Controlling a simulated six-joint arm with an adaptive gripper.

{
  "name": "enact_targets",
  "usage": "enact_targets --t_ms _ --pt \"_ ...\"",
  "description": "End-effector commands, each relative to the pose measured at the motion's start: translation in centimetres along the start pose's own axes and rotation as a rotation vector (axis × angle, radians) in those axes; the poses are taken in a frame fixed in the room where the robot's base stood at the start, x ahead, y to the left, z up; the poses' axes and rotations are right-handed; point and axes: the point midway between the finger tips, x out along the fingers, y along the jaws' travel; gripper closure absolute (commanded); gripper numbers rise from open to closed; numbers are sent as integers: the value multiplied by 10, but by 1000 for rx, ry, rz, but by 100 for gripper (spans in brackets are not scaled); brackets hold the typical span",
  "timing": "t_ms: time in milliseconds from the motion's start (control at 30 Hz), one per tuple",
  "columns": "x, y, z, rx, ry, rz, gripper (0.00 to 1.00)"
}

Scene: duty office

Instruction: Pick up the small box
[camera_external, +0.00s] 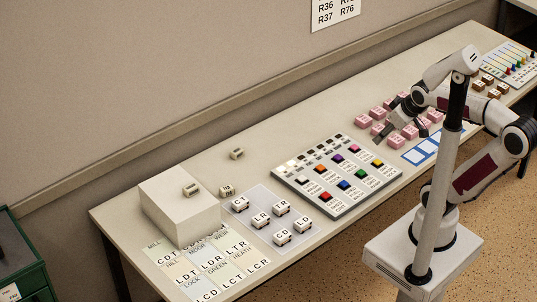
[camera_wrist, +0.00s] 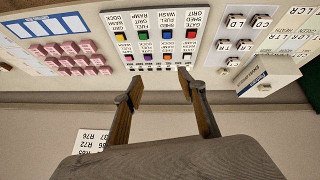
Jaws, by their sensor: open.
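Several small boxes are in view, and I cannot tell which one is meant. A small beige box (camera_external: 236,153) lies alone on the bench, another (camera_external: 226,191) sits beside the large white box (camera_external: 180,212), and a third (camera_external: 191,189) is on top of it. White lettered small boxes (camera_external: 261,219) stand on a pale mat, and pink boxes (camera_external: 396,142) stand in rows further right. My gripper (camera_external: 384,128) is open and empty beside the pink boxes, above the bench. Its two fingers are apart in the wrist view (camera_wrist: 158,78), with nothing between them.
A panel with coloured buttons (camera_external: 296,178) lies mid-bench, left of my gripper. Lettered cards (camera_external: 205,270) lie at the near left end, and a blue-framed card (camera_external: 421,152) lies by the pink boxes. The wall (camera_external: 150,90) runs behind the bench. Bare bench (camera_external: 290,125) shows behind the panel.

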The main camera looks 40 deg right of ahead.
Motion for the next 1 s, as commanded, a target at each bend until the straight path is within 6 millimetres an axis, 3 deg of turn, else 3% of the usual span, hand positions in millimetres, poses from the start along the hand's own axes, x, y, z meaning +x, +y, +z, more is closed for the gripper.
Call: enact_targets --t_ms 500,767,1000 --pt "40 47 -138 -612 148 191 60" --pt "67 54 -205 -944 214 279 60" --pt "97 48 -261 -1255 277 353 60"
